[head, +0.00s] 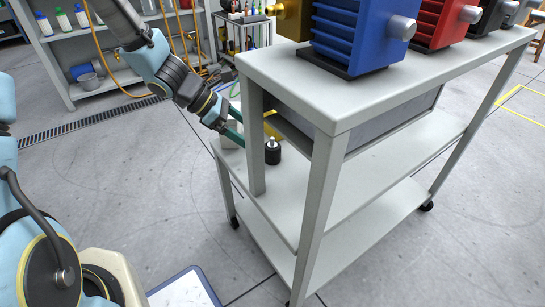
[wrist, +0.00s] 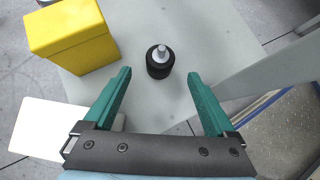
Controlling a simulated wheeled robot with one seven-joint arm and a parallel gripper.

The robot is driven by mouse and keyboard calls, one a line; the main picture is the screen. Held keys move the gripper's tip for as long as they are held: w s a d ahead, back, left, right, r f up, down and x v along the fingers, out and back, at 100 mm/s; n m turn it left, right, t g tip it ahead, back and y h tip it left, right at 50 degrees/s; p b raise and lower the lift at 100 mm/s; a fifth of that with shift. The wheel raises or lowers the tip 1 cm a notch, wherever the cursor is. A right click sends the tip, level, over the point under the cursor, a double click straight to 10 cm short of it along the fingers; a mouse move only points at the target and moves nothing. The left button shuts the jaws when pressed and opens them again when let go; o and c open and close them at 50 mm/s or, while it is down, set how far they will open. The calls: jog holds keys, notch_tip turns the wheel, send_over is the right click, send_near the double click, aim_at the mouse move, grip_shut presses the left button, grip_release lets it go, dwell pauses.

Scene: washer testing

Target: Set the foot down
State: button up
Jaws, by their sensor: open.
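The foot, a short black cylinder with a metal stud on top (head: 272,150), stands upright on the middle shelf of the grey cart (head: 290,190). In the wrist view the foot (wrist: 159,68) stands just beyond the fingertips, centred between them and apart from both. My gripper (wrist: 158,75) has its two green fingers spread wide and holds nothing. In the head view my gripper (head: 238,125) reaches in at the left end of the cart, partly hidden behind the cart's leg.
A yellow box (wrist: 72,38) and a white block (wrist: 62,130) stand left of the foot. Blue (head: 358,35) and red (head: 438,22) motor-like units sit on the cart's top.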

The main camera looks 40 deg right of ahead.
aim_at(272, 151)
jog(key=b+x, duration=0.3)
jog(key=x, duration=0.4)
jog(key=shift+s+d+f, duration=0.1)
jog(key=shift+f, duration=0.25)
jog(key=shift+c, duration=0.2)
grip_shut()
notch_tip(272, 151, up, 10)
jog(key=p, duration=0.4)
dwell(0.3)
